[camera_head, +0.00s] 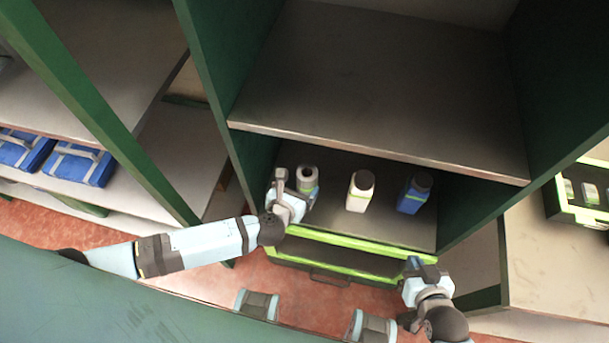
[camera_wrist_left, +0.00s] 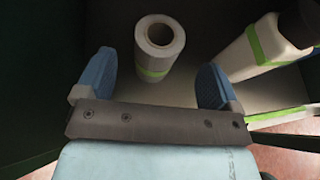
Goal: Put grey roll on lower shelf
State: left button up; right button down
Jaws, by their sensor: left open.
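The grey roll (camera_head: 307,178) stands upright on the lower shelf (camera_head: 330,215), at its left side. It has a green band and an open core. In the left wrist view the roll (camera_wrist_left: 160,50) stands just beyond and between the open blue fingertips, not gripped. My left gripper (camera_head: 290,190) is at the front left of the lower shelf, beside the roll; in the wrist view its open fingers (camera_wrist_left: 158,85) show clearly. My right gripper (camera_head: 425,268) is in front of the shelf at the lower right, away from the roll; its finger opening is unclear.
A white bottle (camera_head: 359,192) and a blue bottle (camera_head: 413,195) stand right of the roll. The upper shelf (camera_head: 385,80) is empty and overhangs them. A green-edged drawer or crate (camera_head: 330,261) sits below. Blue cases (camera_head: 80,163) lie on the left shelving.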

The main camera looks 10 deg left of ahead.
pick_arm(q)
jog(key=s+d+r+m+t+h, duration=0.1)
jog(key=s+d+r+m+h, duration=0.2)
jog(key=r+m, duration=0.5)
jog(key=s+d+r+m+t+h, duration=0.1)
jog(key=s+r+m+h, duration=0.35)
jog(key=m, duration=0.75)
jog(key=s+a+f+m+g+y, duration=0.4)
jog(key=s+a+f+m+y, duration=0.3)
jog(key=a+m, duration=0.4)
jog(key=f+m, duration=0.1)
jog(key=m, duration=0.4)
jog(key=shift+a+f+m+g, duration=0.2)
jog(key=shift+f+m+g, duration=0.1)
jog(key=shift+f, duration=0.1)
notch_tip(320, 180, up, 11)
jog(key=p, duration=1.2)
jog(key=shift+s+a+f, duration=0.2)
jog(key=shift+s+a, duration=0.05)
jog(key=shift+a, duration=0.05)
